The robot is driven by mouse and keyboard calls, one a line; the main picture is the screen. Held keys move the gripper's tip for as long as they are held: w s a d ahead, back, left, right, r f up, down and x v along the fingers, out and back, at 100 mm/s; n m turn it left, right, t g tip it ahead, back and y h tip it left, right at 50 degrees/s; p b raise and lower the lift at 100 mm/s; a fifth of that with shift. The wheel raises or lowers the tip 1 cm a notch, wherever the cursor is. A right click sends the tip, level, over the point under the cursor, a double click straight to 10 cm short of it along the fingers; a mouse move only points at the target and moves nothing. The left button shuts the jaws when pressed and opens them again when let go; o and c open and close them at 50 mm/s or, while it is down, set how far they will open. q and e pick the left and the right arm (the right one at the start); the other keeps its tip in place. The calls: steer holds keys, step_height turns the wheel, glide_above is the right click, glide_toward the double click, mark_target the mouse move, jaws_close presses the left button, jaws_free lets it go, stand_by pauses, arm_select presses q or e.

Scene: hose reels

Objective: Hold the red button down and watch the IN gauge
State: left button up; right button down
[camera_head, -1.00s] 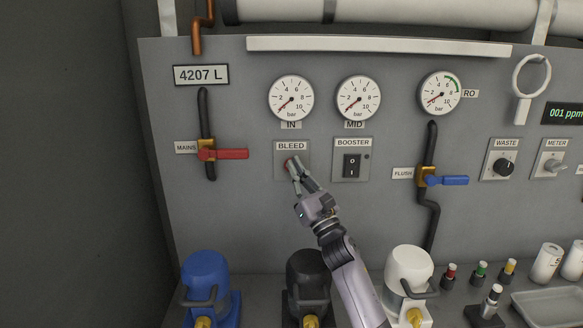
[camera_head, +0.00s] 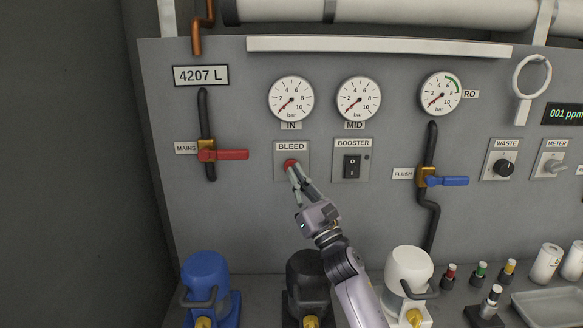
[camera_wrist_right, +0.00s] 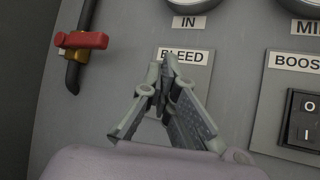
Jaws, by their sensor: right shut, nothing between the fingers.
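The red button (camera_head: 290,164) sits on the BLEED plate (camera_head: 279,174), below the IN gauge (camera_head: 291,99). The IN gauge needle points to the lower left, near 0. My right gripper (camera_head: 293,170) is shut and empty, its fingertips at the lower edge of the button in the head view. I cannot tell whether they touch it or whether it is pressed. In the right wrist view my fingertips (camera_wrist_right: 167,62) cover the middle of the BLEED plate (camera_wrist_right: 198,76) and hide the button. My left gripper is not in view.
The MID gauge (camera_head: 358,99) and BOOSTER switch (camera_head: 352,166) are to the right. The red MAINS lever (camera_head: 230,155) is to the left. The blue FLUSH lever (camera_head: 450,181) is farther right. Blue, black and white housings stand below the panel.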

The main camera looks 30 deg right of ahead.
steer(key=shift+s+a, duration=0.45)
steer(key=shift+s, duration=0.3)
steer(key=shift+s+a, duration=0.45)
steer(key=shift+s, duration=0.3)
